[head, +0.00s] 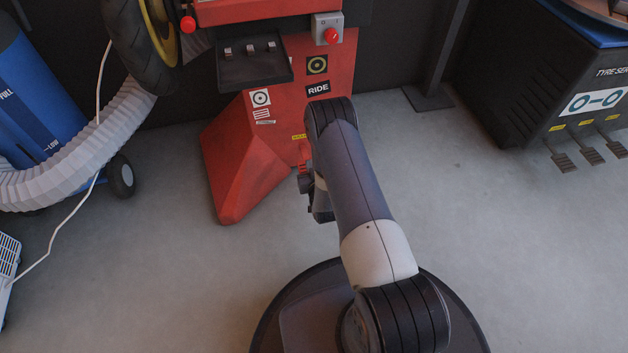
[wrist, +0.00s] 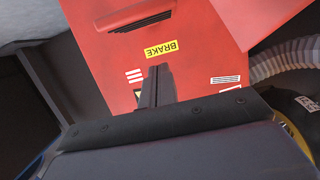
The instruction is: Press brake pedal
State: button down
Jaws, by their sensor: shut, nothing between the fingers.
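A red machine stand (head: 322,75) stands ahead in the head view and fills much of the wrist view (wrist: 110,70). A yellow BRAKE label (wrist: 161,50) is on its face, upside down in the wrist view. Just above the label in that view is a dark slotted strip (wrist: 140,22) on a red part; it may be the brake pedal, but I cannot tell for sure. My gripper (wrist: 156,72) is shut and empty, its tips showing just below the label. Whether they touch the stand is unclear. In the head view my arm hides most of the gripper.
A black tray (head: 255,62) and a red button box (head: 328,30) are on the stand. A black cabinet (head: 540,85) with several pedals (head: 590,155) stands right. A blue unit (head: 40,95) and pale hose (head: 85,165) are left. The grey floor (head: 130,270) between is clear.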

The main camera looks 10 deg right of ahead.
jog(key=f+b, duration=0.2)
jog(key=f, duration=0.2)
jog(key=shift+w+f, duration=0.1)
jog(key=shift+w, duration=0.1)
